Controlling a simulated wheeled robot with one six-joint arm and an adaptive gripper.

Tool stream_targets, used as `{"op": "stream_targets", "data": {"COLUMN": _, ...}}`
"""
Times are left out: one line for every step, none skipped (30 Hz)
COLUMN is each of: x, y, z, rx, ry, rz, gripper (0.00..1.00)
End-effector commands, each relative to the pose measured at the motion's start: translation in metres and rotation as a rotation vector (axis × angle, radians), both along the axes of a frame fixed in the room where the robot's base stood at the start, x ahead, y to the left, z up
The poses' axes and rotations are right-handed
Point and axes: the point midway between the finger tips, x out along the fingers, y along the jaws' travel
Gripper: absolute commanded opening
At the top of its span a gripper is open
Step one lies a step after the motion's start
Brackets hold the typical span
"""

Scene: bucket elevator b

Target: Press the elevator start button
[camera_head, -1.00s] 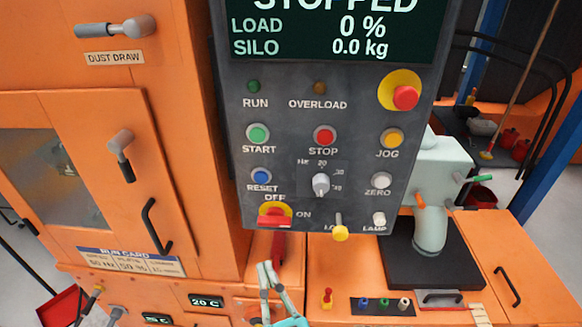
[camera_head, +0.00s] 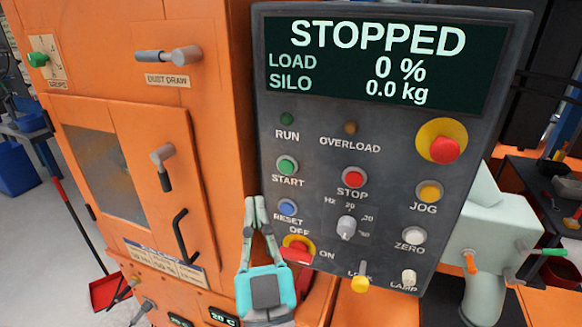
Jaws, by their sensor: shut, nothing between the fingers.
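The green START button (camera_head: 287,166) sits on the left of the grey control panel (camera_head: 385,140), above its START label. The display (camera_head: 375,66) reads STOPPED, LOAD 0 %, SILO 0.0 kg. The RUN lamp (camera_head: 287,119) looks dark green. My gripper (camera_head: 256,202) is shut and empty, pointing up at the panel's lower left edge. Its fingertips show below and left of the START button, left of the blue RESET button (camera_head: 288,207). They appear apart from the START button; their depth to the panel is hard to tell.
The red STOP button (camera_head: 354,177), yellow JOG button (camera_head: 429,191) and red emergency stop (camera_head: 444,149) are on the same panel. A red OFF/ON switch (camera_head: 297,251) lies just right of my gripper. The orange cabinet (camera_head: 205,130) stands to the left.

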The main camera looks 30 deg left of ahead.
Motion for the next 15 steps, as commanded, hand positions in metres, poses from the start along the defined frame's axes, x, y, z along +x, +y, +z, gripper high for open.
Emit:
{"op": "stream_targets", "data": {"x": 0.000, "y": 0.000, "z": 0.000, "rx": 0.000, "ry": 0.000, "rz": 0.000, "gripper": 0.00}}
{"op": "stream_targets", "data": {"x": 0.000, "y": 0.000, "z": 0.000, "rx": 0.000, "ry": 0.000, "rz": 0.000, "gripper": 0.00}}
{"op": "stream_targets", "data": {"x": 0.000, "y": 0.000, "z": 0.000, "rx": 0.000, "ry": 0.000, "rz": 0.000, "gripper": 0.00}}
{"op": "stream_targets", "data": {"x": 0.001, "y": 0.000, "z": 0.000, "rx": 0.000, "ry": 0.000, "rz": 0.000, "gripper": 0.00}}
{"op": "stream_targets", "data": {"x": 0.001, "y": 0.000, "z": 0.000, "rx": 0.000, "ry": 0.000, "rz": 0.000, "gripper": 0.00}}
{"op": "stream_targets", "data": {"x": 0.003, "y": 0.000, "z": 0.000, "rx": 0.000, "ry": 0.000, "rz": -0.001, "gripper": 0.00}}
{"op": "stream_targets", "data": {"x": 0.004, "y": 0.000, "z": 0.000, "rx": 0.000, "ry": 0.000, "rz": -0.001, "gripper": 0.00}}
{"op": "stream_targets", "data": {"x": 0.006, "y": 0.001, "z": 0.000, "rx": 0.000, "ry": 0.000, "rz": -0.001, "gripper": 0.00}}
{"op": "stream_targets", "data": {"x": 0.009, "y": 0.001, "z": 0.000, "rx": 0.000, "ry": 0.000, "rz": -0.001, "gripper": 0.00}}
{"op": "stream_targets", "data": {"x": 0.011, "y": 0.002, "z": 0.000, "rx": 0.000, "ry": 0.000, "rz": -0.002, "gripper": 0.00}}
{"op": "stream_targets", "data": {"x": 0.014, "y": 0.002, "z": 0.000, "rx": 0.001, "ry": 0.001, "rz": -0.002, "gripper": 0.00}}
{"op": "stream_targets", "data": {"x": 0.019, "y": 0.004, "z": 0.000, "rx": -0.001, "ry": 0.000, "rz": -0.003, "gripper": 0.00}}
{"op": "stream_targets", "data": {"x": 0.022, "y": 0.004, "z": 0.000, "rx": 0.000, "ry": 0.002, "rz": -0.002, "gripper": 0.00}}
{"op": "stream_targets", "data": {"x": 0.026, "y": 0.005, "z": 0.000, "rx": 0.000, "ry": 0.000, "rz": -0.002, "gripper": 0.00}}
{"op": "stream_targets", "data": {"x": 0.031, "y": 0.007, "z": 0.000, "rx": 0.000, "ry": 0.001, "rz": -0.002, "gripper": 0.00}}
